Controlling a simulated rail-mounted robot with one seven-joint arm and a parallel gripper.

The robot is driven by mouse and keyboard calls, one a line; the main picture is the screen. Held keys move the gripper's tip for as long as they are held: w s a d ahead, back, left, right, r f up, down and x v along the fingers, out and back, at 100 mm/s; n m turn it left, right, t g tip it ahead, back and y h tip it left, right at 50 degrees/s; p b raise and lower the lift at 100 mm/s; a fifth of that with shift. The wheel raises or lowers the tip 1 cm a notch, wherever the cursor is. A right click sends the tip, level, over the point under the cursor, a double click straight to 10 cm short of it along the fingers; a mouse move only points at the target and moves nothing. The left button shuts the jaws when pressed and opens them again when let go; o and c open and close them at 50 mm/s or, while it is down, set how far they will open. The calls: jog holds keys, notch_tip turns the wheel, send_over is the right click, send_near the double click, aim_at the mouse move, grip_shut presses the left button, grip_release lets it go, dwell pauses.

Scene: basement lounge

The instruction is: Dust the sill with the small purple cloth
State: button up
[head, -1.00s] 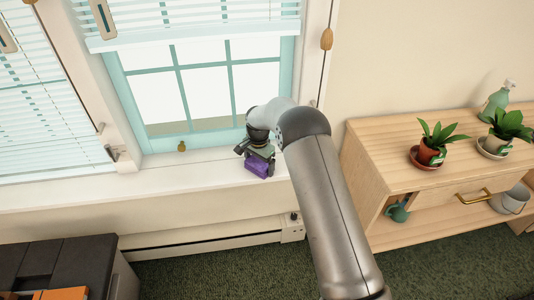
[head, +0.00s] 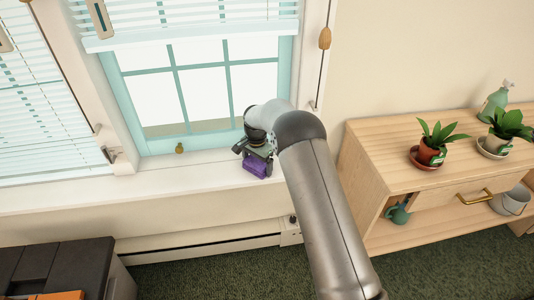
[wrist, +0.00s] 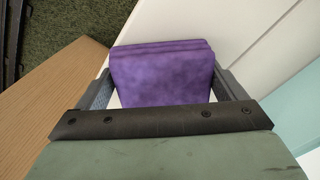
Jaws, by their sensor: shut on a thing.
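The small purple cloth (head: 257,167) is a folded, thick pad. My gripper (head: 254,160) is shut on it at the right part of the white window sill (head: 190,172). In the wrist view the cloth (wrist: 162,76) sits between the two fingers, with its layered far edge showing. The cloth is at the sill's front edge; I cannot tell whether it touches the surface. My arm hides the right end of the sill.
Blinds (head: 45,110) hang at left. A wooden cabinet (head: 375,150) with potted plants (head: 432,150) and a spray bottle (head: 497,100) stands right. A dark box-like unit (head: 55,268) is at lower left. The sill's middle is clear.

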aim_at(259, 170)
jog(key=s, duration=0.3)
jog(key=shift+s+d, duration=0.2)
jog(key=shift+d, duration=0.1)
jog(key=shift+s+r, duration=0.2)
jog(key=shift+w+r+p, duration=0.15)
jog(key=shift+r+p, duration=0.15)
jog(key=shift+r, duration=0.55)
jog(key=shift+r+p, duration=1.45)
jog(key=shift+r, duration=1.6)
